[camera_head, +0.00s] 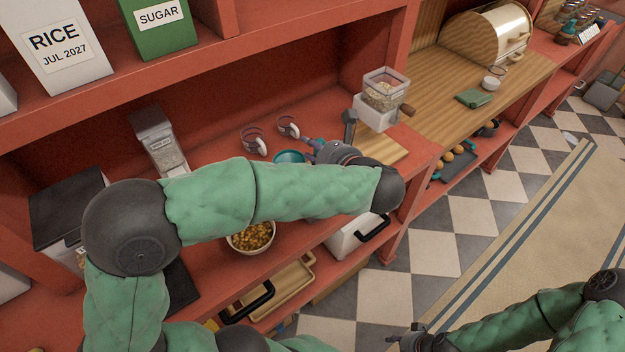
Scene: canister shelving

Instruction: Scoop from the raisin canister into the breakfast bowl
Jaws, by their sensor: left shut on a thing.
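My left gripper (312,146) is over the red shelf, behind my raised forearm. It is shut at a small teal item (289,157) with a rounded rim; whether this is a scoop or a small bowl is unclear. A pale bowl (251,238) full of golden-brown pieces stands on the shelf front, partly hidden by my arm. A clear canister (160,143) with a label and pale contents stands at the back left. No canister label readable here says raisins. My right gripper (420,340) is at the bottom edge, mostly cut off.
Two glass mugs (254,142) (288,127) stand behind the teal item. A clear-topped dispenser (382,96) stands to the right. Rice (62,48) and sugar (159,22) boxes are on the upper shelf. A wooden counter (430,90) lies beyond. A tray (282,290) is below.

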